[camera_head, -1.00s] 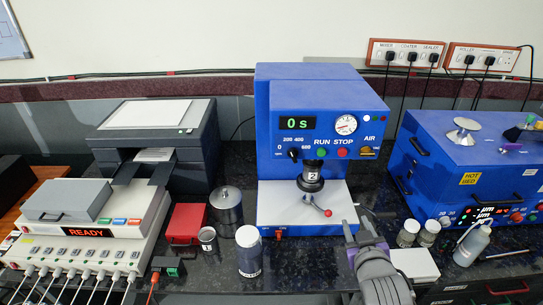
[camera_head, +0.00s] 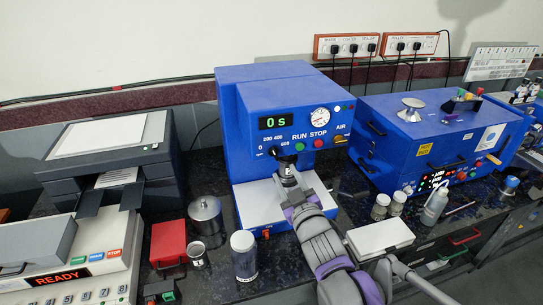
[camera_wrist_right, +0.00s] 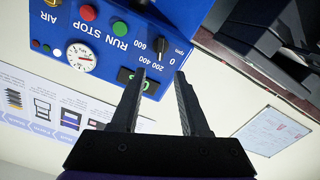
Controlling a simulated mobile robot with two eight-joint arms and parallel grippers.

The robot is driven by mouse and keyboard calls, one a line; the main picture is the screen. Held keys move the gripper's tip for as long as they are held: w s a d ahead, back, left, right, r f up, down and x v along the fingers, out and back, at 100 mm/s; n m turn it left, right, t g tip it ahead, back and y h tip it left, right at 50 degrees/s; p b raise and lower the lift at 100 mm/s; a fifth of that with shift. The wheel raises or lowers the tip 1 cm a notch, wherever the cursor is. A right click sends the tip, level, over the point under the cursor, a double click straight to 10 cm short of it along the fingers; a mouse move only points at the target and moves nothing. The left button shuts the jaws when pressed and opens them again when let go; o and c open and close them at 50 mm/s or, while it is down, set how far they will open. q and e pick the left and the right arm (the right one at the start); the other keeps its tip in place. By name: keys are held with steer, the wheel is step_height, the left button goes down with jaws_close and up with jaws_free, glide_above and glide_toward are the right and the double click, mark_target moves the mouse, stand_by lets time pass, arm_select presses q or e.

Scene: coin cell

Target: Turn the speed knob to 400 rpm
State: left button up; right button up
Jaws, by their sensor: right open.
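The black speed knob (camera_head: 273,151) is on the front of the blue machine (camera_head: 270,95), with 0, 200, 400 and 600 printed around it. My right gripper (camera_head: 287,166) is in front of the panel, just below and right of the knob. In the wrist view the right gripper (camera_wrist_right: 160,73) has its fingers apart with nothing between them. The display (camera_head: 286,121) reads 0 s. My left gripper is not in view.
The green RUN button (camera_head: 299,146) and red STOP button (camera_head: 319,143) are right of the knob. A metal canister (camera_head: 206,220), a small jar (camera_head: 198,255) and a larger jar (camera_head: 244,256) stand left of my arm. A white box (camera_head: 380,237) lies to its right.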

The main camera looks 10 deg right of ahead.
mark_target(274, 154)
steer(key=w+p, duration=0.1)
steer(key=w, duration=0.8)
steer(key=shift+w+a, duration=0.15)
steer(key=shift+w, duration=0.25)
jaws_close()
